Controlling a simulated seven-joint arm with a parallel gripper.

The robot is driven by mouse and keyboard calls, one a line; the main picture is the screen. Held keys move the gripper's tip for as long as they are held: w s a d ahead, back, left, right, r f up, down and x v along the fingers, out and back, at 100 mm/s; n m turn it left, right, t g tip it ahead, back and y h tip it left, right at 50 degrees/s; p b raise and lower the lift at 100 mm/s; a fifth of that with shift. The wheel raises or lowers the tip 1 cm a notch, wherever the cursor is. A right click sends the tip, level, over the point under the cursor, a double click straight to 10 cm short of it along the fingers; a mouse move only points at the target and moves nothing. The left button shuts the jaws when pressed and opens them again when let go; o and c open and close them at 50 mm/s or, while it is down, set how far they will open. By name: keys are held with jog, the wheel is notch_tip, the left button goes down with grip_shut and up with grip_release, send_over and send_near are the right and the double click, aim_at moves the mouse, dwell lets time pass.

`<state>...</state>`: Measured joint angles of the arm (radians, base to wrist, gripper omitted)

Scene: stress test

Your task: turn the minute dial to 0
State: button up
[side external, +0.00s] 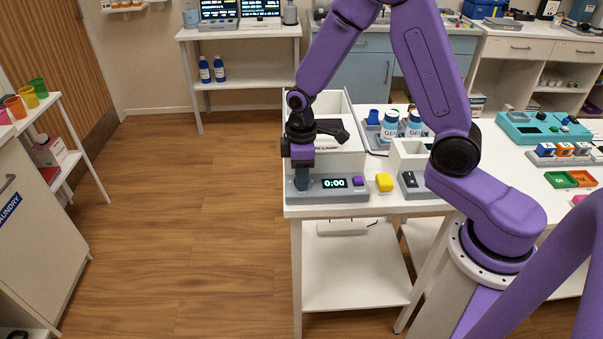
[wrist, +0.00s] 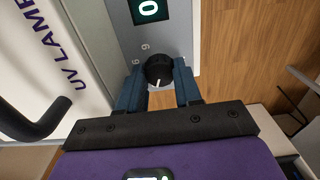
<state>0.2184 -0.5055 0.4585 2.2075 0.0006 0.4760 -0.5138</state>
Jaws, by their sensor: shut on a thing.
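The grey timer box (side external: 342,193) sits at the front left corner of the white table, and its green display (side external: 334,183) reads 0:00. In the wrist view, part of the display (wrist: 149,9) shows a 0. The black minute dial (wrist: 158,69) has a white pointer line and sits between my gripper's two blue fingers, with printed numbers beside it on the grey panel. My gripper (side external: 301,180) is above the left end of the timer box, pointing down. In the wrist view my gripper (wrist: 159,88) is shut on the dial. The dial is hidden in the side view.
A purple button (side external: 358,181) is on the box's right end. A yellow block (side external: 384,182) and a grey switch box (side external: 413,185) stand to the right. The white UV lamp box (side external: 340,158) is right behind, with a black handle (wrist: 35,122) close to my gripper.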

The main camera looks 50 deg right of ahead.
jog(key=o, duration=1)
jog(key=shift+o, duration=0.2)
jog(key=shift+r, duration=0.1)
jog(key=shift+r, duration=4)
jog(key=s+r+n, duration=0.1)
jog(key=s+r, duration=0.1)
jog(key=s, duration=1)
jog(key=s+r+n, duration=0.2)
jog(key=s, duration=1.1)
jog(key=shift+s+d+r, duration=0.15)
jog(key=shift+s+r, duration=0.05)
jog(key=shift+r, duration=0.1)
